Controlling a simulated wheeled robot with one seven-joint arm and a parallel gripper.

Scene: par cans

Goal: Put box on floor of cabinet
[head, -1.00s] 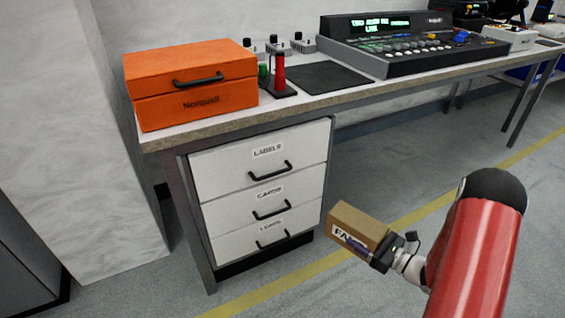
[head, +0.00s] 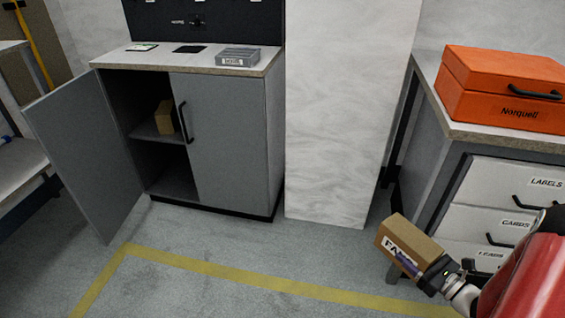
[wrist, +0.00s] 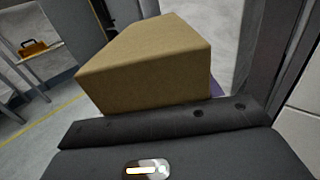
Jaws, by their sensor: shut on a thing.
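My gripper (head: 437,274) is shut on a brown cardboard box (head: 405,238) with a white label, held above the floor at the lower right of the head view. The box also fills the middle of the wrist view (wrist: 145,70). The grey cabinet (head: 228,140) stands at the left centre of the head view, well away from my gripper. Its left door (head: 82,150) is open and its right door is closed. Inside, a shelf (head: 150,133) bears another brown box (head: 166,117). The visible part of the cabinet floor (head: 175,183) is bare.
A white pillar (head: 345,120) stands between the cabinet and the workbench with drawers (head: 510,188). An orange case (head: 500,90) is on the workbench. A bench (head: 20,165) is at the far left. The floor before the cabinet, with a yellow line (head: 240,281), is clear.

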